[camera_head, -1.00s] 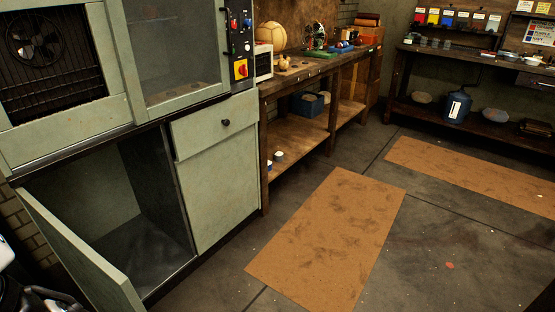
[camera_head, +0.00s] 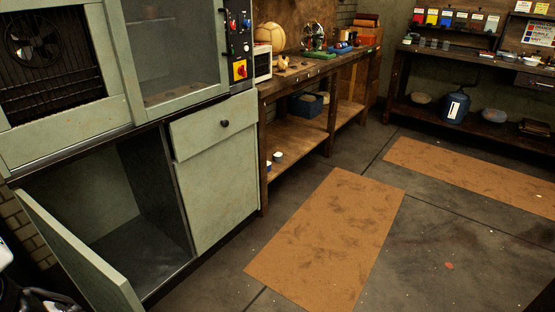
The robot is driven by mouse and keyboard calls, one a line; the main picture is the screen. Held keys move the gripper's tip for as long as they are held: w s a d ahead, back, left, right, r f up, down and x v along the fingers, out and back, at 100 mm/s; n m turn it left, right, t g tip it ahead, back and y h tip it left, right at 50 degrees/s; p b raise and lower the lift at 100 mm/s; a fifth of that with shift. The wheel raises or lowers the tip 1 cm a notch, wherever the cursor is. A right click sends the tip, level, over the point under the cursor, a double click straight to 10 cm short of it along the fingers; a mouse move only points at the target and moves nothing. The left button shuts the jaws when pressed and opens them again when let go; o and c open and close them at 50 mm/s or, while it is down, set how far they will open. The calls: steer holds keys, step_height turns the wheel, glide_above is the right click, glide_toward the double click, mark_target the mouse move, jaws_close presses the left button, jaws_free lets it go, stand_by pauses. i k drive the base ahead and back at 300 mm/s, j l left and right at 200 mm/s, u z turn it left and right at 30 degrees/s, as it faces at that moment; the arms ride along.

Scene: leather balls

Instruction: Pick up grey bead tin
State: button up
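I cannot single out a grey bead tin for certain. Several small greyish containers (camera_head: 422,42) stand in a row on the dark bench at the back right, too small to identify. Two small pale-topped containers (camera_head: 278,157) stand on the lower shelf of the wooden workbench, and their kind is unclear. My gripper's fingers are not in view. Only black and white parts, likely of my own arm or body, show at the bottom left corner.
A green cabinet (camera_head: 215,190) stands at the left, its lower door (camera_head: 75,255) swung open toward me. The wooden workbench (camera_head: 300,82) holds balls and tools. Orange-brown mats (camera_head: 330,240) lie flat on the floor.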

mark_target(278, 157)
steer(key=i+l+u, duration=0.2)
steer(key=i+l, duration=2.1)
steer(key=i+j, duration=0.15)
steer(key=i, duration=0.35)
steer(key=i+j, duration=0.1)
steer(key=i, duration=0.45)
steer(key=i+j, duration=0.15)
steer(key=i, duration=0.35)
steer(key=i+j, duration=0.15)
steer(key=i, duration=0.35)
